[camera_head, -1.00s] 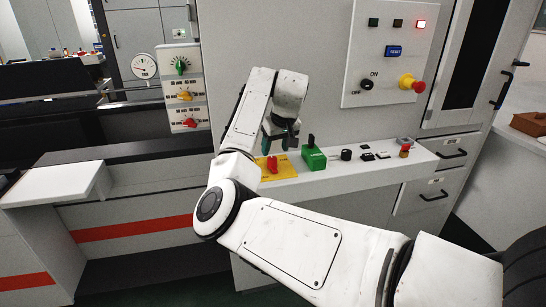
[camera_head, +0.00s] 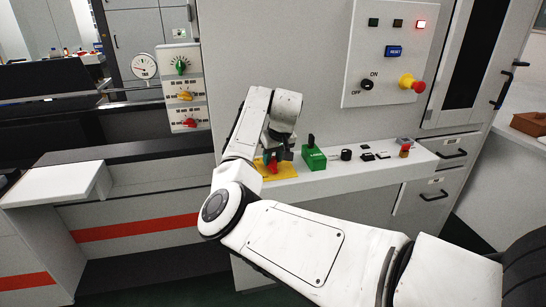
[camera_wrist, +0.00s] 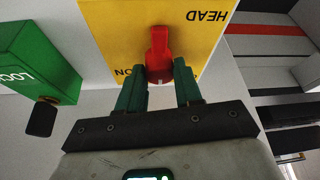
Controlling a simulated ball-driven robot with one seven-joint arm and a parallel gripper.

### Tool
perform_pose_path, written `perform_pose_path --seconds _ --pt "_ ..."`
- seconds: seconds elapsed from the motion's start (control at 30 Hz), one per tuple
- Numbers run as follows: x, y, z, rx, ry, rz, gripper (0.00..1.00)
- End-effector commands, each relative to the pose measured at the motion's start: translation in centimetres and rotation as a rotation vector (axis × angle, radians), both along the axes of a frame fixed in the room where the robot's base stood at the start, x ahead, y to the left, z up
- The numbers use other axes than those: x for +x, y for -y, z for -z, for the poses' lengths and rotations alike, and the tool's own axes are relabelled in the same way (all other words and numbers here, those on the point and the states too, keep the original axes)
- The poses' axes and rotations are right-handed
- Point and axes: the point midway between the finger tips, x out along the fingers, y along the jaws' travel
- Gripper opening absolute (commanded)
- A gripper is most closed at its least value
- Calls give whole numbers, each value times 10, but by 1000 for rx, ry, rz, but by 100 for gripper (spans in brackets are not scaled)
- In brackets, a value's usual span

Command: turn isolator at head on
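The isolator is a red rotary knob (camera_wrist: 159,45) on a yellow plate (camera_wrist: 100,22) marked HEAD, which appears upside down in the wrist view. An ON label shows to the knob's left, partly covered by a finger. In the head view the red knob (camera_head: 272,168) and yellow plate (camera_head: 287,173) are on the console ledge. My gripper (camera_wrist: 161,76) is open. Its two green fingers reach to either side of the knob's near end, with gaps visible. Whether either finger touches it is unclear. The gripper (camera_head: 278,156) is low over the plate in the head view.
A green block marked LOCK (camera_head: 314,158) with a dark lever stands just right of the plate. A black knob (camera_head: 346,155), switches and a red button (camera_head: 404,151) line the ledge further right. The upper panel (camera_head: 388,60) has a lit red lamp.

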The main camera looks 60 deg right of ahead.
Motion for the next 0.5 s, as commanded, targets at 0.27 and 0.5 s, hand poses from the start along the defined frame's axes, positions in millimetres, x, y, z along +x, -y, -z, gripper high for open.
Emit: perform_pose_path --seconds 0.27,0.5 --pt "0 0 0 0 0 0 7" --pt "0 0 0 0 -2 10 3"
